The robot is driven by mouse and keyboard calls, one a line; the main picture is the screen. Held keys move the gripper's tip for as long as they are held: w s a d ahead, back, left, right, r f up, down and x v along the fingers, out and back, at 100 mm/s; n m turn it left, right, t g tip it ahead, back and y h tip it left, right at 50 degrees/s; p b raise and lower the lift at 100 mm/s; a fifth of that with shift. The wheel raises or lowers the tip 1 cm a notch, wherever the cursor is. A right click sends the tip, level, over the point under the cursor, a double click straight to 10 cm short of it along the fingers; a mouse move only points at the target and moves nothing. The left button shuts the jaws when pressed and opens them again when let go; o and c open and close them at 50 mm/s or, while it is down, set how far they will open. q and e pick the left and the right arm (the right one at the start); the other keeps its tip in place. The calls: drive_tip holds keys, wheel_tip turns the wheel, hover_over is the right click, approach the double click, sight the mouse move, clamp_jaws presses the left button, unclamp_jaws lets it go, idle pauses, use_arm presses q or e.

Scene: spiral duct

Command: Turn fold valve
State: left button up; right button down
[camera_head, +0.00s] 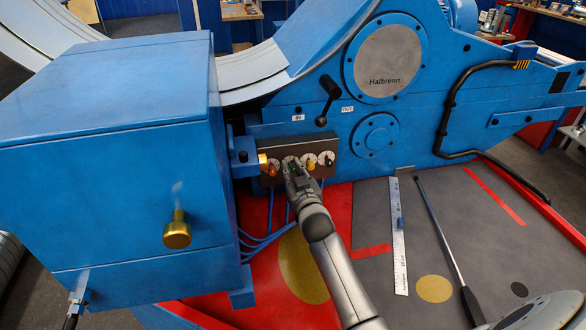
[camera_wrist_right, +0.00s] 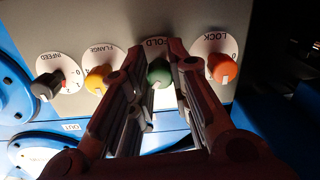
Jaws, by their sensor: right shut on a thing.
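The fold valve is a green knob (camera_wrist_right: 159,74) on a white dial marked FOLD in the right wrist view. My right gripper (camera_wrist_right: 160,85) has one finger on each side of the green knob and is shut on it. In the head view my right gripper (camera_head: 293,170) reaches the brown valve panel (camera_head: 262,148) from below and largely hides the green knob. The knob's pointer cannot be read. My left gripper is in neither view.
In the wrist view, an orange LOCK knob (camera_wrist_right: 222,69) is to the right. A yellow FLANGE knob (camera_wrist_right: 98,79) and black INFEED knob (camera_wrist_right: 47,86) are to the left. A blue cabinet (camera_head: 110,170) stands left of the panel. A ruler (camera_head: 398,240) and black-handled rod (camera_head: 450,245) lie on the deck.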

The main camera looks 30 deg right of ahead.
drive_tip(key=n, duration=0.3)
drive_tip(key=shift+n, duration=2.1)
drive_tip(key=c, duration=1.3)
unclamp_jaws()
drive_tip(key=v, duration=1.2)
drive_tip(key=shift+a+r, duration=0.1)
drive_tip(key=shift+a, duration=0.1)
drive_tip(key=shift+r+p, duration=0.1)
drive_tip(key=shift+p, duration=0.2)
